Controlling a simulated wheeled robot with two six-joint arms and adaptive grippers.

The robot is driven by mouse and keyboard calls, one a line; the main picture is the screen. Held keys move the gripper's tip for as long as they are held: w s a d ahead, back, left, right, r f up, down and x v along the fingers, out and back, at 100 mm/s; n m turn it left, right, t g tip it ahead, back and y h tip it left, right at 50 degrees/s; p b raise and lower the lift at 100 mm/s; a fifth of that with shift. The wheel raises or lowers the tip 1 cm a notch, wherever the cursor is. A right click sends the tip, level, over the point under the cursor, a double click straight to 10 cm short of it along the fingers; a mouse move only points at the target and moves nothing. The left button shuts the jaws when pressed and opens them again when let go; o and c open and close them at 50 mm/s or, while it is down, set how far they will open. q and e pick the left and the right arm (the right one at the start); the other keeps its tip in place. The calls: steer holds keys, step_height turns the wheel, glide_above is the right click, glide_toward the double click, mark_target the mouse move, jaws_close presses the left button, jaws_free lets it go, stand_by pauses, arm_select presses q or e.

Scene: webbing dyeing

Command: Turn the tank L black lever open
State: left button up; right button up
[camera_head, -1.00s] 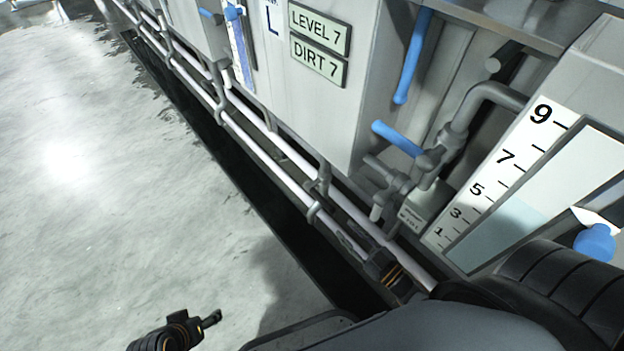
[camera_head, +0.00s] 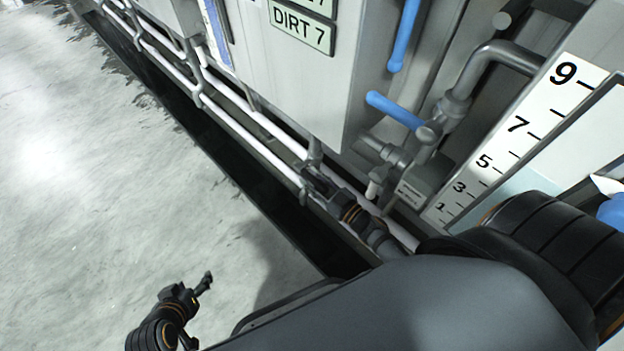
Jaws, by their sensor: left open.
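Tank L is the grey box whose lower part (camera_head: 340,85) fills the upper middle, with a "DIRT 7" plate (camera_head: 302,27) on its front. I cannot make out a black lever on it. A blue lever (camera_head: 395,110) sticks out left from the pipework right of the tank, and a long blue handle (camera_head: 405,35) stands above it. My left gripper (camera_head: 198,290) is open and empty over the floor at bottom left, well away from the tank. My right gripper (camera_head: 318,182) is by the white rails below the tank's lower corner; its fingers are too dark and small to read.
White rails (camera_head: 250,145) run diagonally along a dark floor channel (camera_head: 255,195). A grey bent pipe (camera_head: 480,70) and a numbered level gauge (camera_head: 520,125) stand at right. The pale floor (camera_head: 100,180) at left is clear.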

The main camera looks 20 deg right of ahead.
arm_select(q)
steer(key=shift+w+r, duration=0.25)
steer(key=shift+w, duration=0.1)
arm_select(e)
steer(key=shift+w+a, duration=0.1)
steer(key=shift+w, duration=0.15)
jaws_close()
